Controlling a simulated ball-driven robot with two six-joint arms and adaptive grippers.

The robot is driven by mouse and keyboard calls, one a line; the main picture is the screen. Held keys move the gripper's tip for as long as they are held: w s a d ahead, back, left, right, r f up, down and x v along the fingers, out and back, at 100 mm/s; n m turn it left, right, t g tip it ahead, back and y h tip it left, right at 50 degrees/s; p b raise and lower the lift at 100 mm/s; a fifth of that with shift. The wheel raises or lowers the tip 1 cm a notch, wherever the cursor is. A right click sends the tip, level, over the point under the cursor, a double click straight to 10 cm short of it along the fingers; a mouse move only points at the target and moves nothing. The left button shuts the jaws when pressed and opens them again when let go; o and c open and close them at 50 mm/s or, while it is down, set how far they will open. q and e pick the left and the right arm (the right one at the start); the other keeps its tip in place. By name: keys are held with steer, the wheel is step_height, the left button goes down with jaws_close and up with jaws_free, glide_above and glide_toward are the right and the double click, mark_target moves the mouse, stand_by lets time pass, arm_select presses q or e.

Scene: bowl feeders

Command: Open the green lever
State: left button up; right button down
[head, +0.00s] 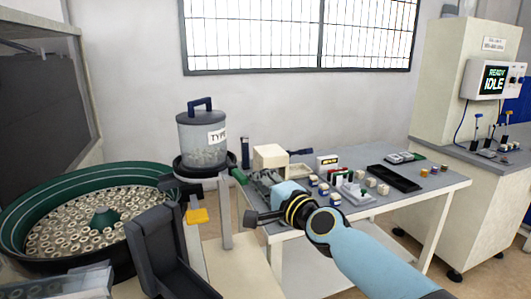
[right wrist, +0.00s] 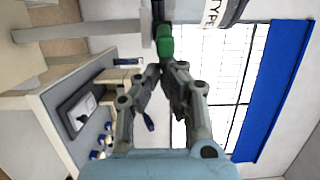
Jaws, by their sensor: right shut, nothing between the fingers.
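The green lever (head: 239,176) sticks out to the right below the clear hopper (head: 203,140) marked "TYPE". The lever also shows in the right wrist view (right wrist: 165,43), just past my fingertips. My right gripper (head: 256,181) is shut and empty, its fingertips at the lever's free end. In the right wrist view the gripper (right wrist: 166,66) has its fingertips together; I cannot tell whether they touch the lever. My left gripper is not in view.
A green bowl feeder (head: 25,224) full of small rings stands at the left. A grey table (head: 372,160) with small blocks, a beige box (head: 270,157) and a black tray (head: 394,179) lies behind my right arm. A cabinet with a screen reading "READY IDLE" (head: 494,79) stands at the right.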

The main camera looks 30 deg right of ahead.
mark_target(234, 177)
arm_select(q)
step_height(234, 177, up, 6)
steer(key=p, duration=0.4)
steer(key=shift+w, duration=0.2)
arm_select(e)
steer(key=shift+s+a+m+h, duration=0.1)
steer(key=shift+a+m+h, duration=0.6)
steer(key=shift+a+h, duration=0.5)
steer(key=shift+s+a+m+h, duration=0.1)
steer(key=shift+a+m+h, duration=0.6)
steer(key=shift+a+h, duration=0.45)
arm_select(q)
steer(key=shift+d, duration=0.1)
arm_select(e)
steer(key=shift+a+y, duration=0.25)
